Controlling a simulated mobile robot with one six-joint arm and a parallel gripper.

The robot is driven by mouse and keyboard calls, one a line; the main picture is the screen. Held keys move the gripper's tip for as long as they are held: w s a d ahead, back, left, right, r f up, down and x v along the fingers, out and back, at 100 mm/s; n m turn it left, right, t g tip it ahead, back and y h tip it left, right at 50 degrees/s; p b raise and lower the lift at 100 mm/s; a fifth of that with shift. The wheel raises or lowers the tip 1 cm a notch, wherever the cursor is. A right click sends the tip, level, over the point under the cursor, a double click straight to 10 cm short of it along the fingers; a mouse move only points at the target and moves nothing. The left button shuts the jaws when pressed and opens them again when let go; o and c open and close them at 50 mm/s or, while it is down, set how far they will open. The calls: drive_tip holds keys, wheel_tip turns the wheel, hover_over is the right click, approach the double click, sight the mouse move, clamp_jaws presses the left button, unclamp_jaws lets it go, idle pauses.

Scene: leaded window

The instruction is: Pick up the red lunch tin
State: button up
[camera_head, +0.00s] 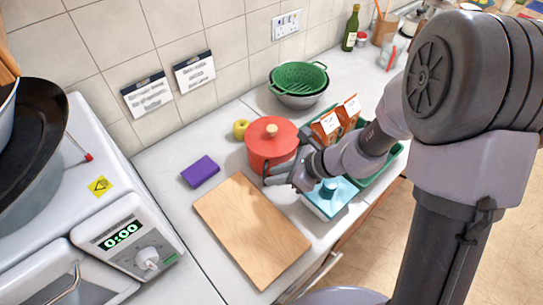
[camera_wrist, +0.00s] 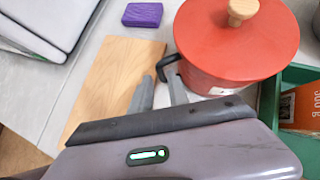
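The red lunch tin (camera_head: 272,141) is a round red pot-like tin with a flat red lid and a wooden knob. It stands upright on the counter behind the wooden board. In the wrist view the tin (camera_wrist: 230,45) has a dark side handle (camera_wrist: 166,66) facing my gripper. My gripper (camera_wrist: 160,76) is low beside the tin, its two grey fingers apart, with the handle's outer bar showing between the tips. I cannot tell whether either finger touches it. In the head view my gripper (camera_head: 280,180) is just in front of the tin, partly hidden by my wrist.
A wooden board (camera_head: 250,228) lies in front, with a purple sponge (camera_head: 200,171) beyond its left corner. A teal lidded box (camera_head: 328,197) and a green crate (camera_head: 385,170) with orange cartons (camera_head: 328,126) are right. A yellow apple (camera_head: 240,129) and green colander (camera_head: 299,77) are behind.

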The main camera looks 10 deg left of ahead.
sight(264, 184)
drive_tip(key=b+x, duration=0.2)
drive_tip(key=x, duration=0.3)
drive_tip(key=shift+f, duration=0.3)
drive_tip(key=shift+r, duration=0.1)
clamp_jaws()
drive_tip(key=shift+w, duration=0.1)
idle(0.8)
